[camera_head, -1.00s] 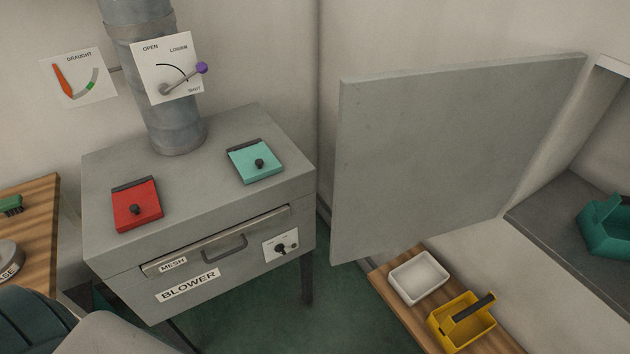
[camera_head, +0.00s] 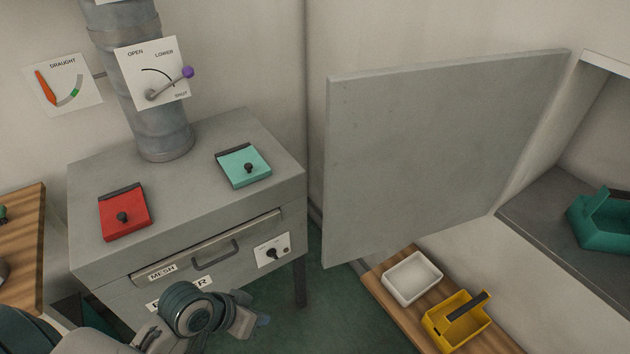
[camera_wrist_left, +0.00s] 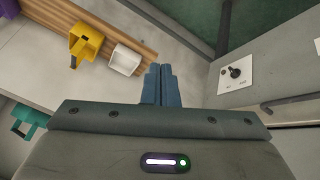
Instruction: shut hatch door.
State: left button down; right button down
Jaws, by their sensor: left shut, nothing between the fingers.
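The hatch door (camera_head: 430,150) is a large flat grey panel in the right half of the head view. It stands swung open, away from the recess with the grey shelf (camera_head: 550,215) on the right. My left gripper (camera_head: 263,321) is low in the head view, in front of the blower and well apart from the door. Its blue fingers (camera_wrist_left: 158,85) are together and empty in the wrist view. My right gripper is out of view.
The grey blower box (camera_head: 190,195) with red (camera_head: 124,222) and teal (camera_head: 240,175) lids stands left of the door. Below the door, a wooden bench (camera_head: 405,312) holds a white tray (camera_head: 412,260) and a yellow scoop (camera_head: 440,328). A teal scoop (camera_head: 600,238) sits on the shelf.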

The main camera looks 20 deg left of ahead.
pick_arm(q)
jog(key=w+a+r+n+t+h, duration=0.15)
jog(key=w+r+h, duration=0.3)
jog(key=r, duration=0.45)
jog(key=w+a+r+n+h, duration=0.1)
jog(key=w+r+n+h, duration=0.3)
jog(key=r, duration=0.5)
jog(key=w+a+r+n+t+h, duration=0.1)
jog(key=w+a+r+h, duration=0.1)
jog(key=w+r+h, duration=0.5)
jog(key=d+r+y+p, duration=0.2)
jog(key=d+p, duration=0.5)
jog(key=d, duration=0.4)
jog(key=shift+d+r+y+p, duration=0.15)
jog(key=shift+d+y+p, duration=0.2)
jog(key=shift+y, duration=0.3)
jog(key=shift+w+n, duration=0.15)
jog(key=shift+n, duration=0.1)
